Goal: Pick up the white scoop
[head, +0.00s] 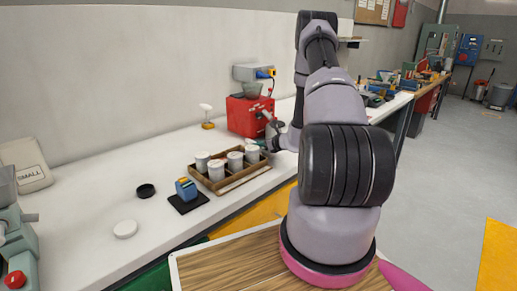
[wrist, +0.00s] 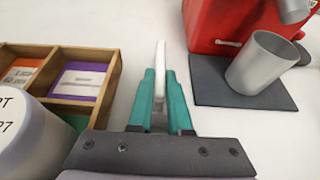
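The white scoop (wrist: 160,73) shows in the wrist view as a narrow white strip seen nearly end-on. It stands between the two teal fingers of my gripper (wrist: 160,90) and reaches past their tips. The fingers are close together and appear shut on it, with no clear gap on either side. In the head view my gripper (head: 273,136) is small and partly hidden by my arm, beside the red machine. I cannot make out the scoop there.
A red machine (wrist: 228,22) with a grey cup (wrist: 262,62) on a dark mat (wrist: 215,85) is to the right. A wooden compartment tray (wrist: 112,76) with white canisters is to the left. In the head view, a white-topped tool (head: 207,110) stands behind the tray.

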